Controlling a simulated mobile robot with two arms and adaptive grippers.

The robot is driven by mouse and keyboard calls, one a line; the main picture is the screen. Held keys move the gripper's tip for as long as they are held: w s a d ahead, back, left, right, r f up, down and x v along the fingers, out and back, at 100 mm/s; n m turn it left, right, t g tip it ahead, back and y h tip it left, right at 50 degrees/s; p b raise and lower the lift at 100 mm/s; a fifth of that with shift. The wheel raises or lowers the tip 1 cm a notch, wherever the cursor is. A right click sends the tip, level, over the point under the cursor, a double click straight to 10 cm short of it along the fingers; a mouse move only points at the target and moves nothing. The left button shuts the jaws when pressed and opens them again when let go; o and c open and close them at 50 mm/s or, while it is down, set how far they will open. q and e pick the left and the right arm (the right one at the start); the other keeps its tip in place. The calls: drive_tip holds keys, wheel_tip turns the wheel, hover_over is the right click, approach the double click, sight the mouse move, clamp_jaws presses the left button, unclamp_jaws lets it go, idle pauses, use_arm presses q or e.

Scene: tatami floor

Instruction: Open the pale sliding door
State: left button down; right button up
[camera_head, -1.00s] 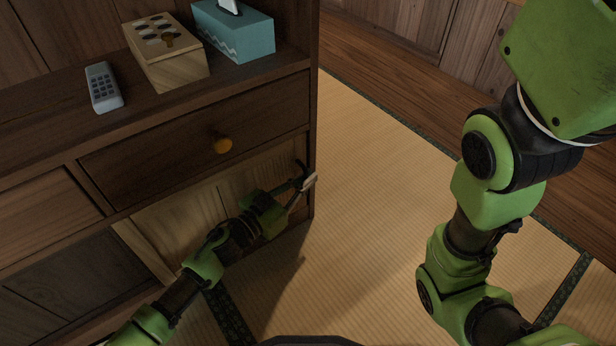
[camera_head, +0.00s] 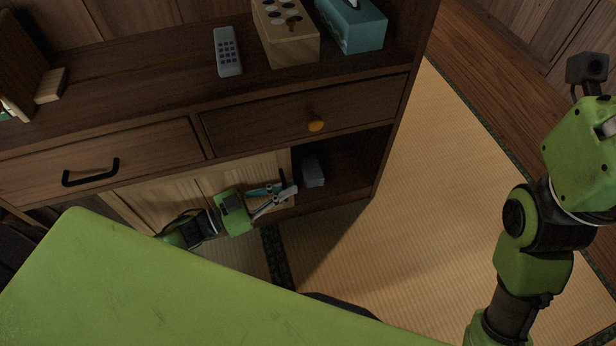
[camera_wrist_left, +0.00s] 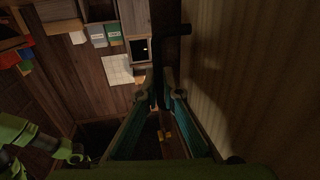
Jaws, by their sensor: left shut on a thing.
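The pale sliding door (camera_head: 245,176) is in the lower part of the dark wooden cabinet. It stands partly open, with a dark gap at its right. In the left wrist view the pale door (camera_wrist_left: 250,70) fills the right side. My left gripper (camera_head: 284,194) is at the door's right edge, shut on its dark handle (camera_wrist_left: 165,65), which shows between the fingers in the wrist view. In the head view the gripper and dim light hide most of the handle. My right arm is at the right, but its fingers are not in view.
A small grey box (camera_head: 312,172) sits inside the open compartment. A remote (camera_head: 228,52), a wooden box (camera_head: 287,40) and a teal tissue box (camera_head: 352,24) stand on top. Tatami (camera_head: 430,190) is clear at right.

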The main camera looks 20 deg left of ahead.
use_arm(q)
drive_tip(key=shift+v, duration=0.85)
drive_tip(key=shift+w+a, duration=0.1)
drive_tip(key=c, duration=2.5)
unclamp_jaws()
drive_tip(key=v, duration=1.2)
drive_tip(key=shift+f, duration=0.1)
